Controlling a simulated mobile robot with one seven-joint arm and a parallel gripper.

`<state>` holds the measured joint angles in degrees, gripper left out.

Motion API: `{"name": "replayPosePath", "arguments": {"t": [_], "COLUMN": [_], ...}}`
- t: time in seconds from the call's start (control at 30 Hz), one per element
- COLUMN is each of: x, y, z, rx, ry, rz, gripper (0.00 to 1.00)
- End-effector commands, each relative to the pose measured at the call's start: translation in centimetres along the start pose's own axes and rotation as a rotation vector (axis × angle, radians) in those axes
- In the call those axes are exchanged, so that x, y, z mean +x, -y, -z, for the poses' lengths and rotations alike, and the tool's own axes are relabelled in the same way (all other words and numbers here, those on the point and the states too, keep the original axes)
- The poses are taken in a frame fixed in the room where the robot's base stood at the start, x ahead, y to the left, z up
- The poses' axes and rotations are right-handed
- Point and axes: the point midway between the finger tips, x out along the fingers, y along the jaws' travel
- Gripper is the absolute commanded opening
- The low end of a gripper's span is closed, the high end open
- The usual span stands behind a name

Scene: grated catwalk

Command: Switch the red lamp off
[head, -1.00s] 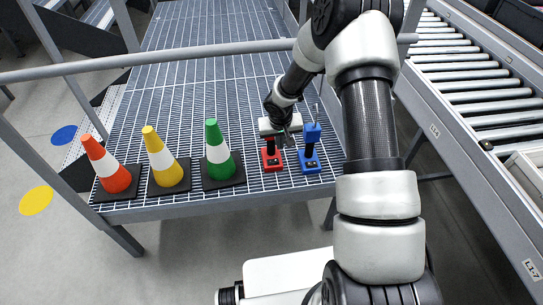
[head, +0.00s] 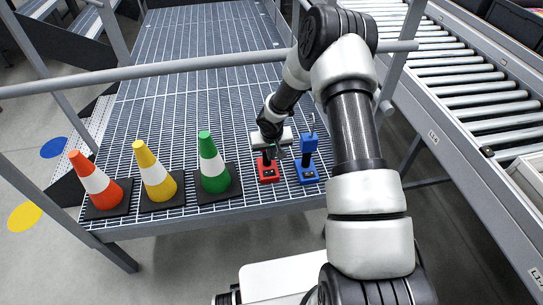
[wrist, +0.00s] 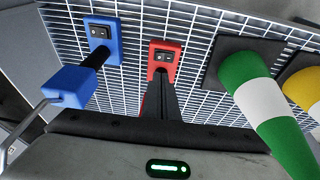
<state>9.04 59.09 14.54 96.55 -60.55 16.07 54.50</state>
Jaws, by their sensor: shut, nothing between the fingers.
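The red lamp has a red base (head: 268,176) on the grating, with a black stem rising from it. In the wrist view its base (wrist: 164,66) shows a black rocker switch (wrist: 164,55) on top; its upper part is mostly hidden by my gripper. My gripper (head: 277,152) is shut and empty, close above the red lamp. In the wrist view the fingertips (wrist: 162,84) point toward the switch, just short of it in the picture. I cannot tell whether they touch the lamp or whether it is lit.
A blue lamp (head: 307,170) stands close to the right of the red one. Green (head: 212,168), yellow (head: 154,175) and orange (head: 95,185) cones stand to the left. A grey rail (head: 150,72) crosses beneath my arm. A roller conveyor (head: 490,100) is at the right.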

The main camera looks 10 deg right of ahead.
Motion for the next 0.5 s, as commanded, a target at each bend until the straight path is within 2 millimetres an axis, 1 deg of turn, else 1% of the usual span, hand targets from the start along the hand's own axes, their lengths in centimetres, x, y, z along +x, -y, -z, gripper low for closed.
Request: {"name": "replayPosePath", "arguments": {"t": [0.03, 0.3, 0.4, 0.5], "x": [1.5, 7.2, 8.6, 9.7], "y": [0.0, 0.0, -0.2, -0.3], "z": [-0.2, -0.2, -0.6, -1.0], "rx": [0.0, 0.001, 0.0, 0.001], "ry": [0.003, 0.002, 0.002, 0.002], "rz": [0.0, 0.001, 0.0, 0.0], "gripper": [0.0, 0.0, 0.0, 0.0]}}
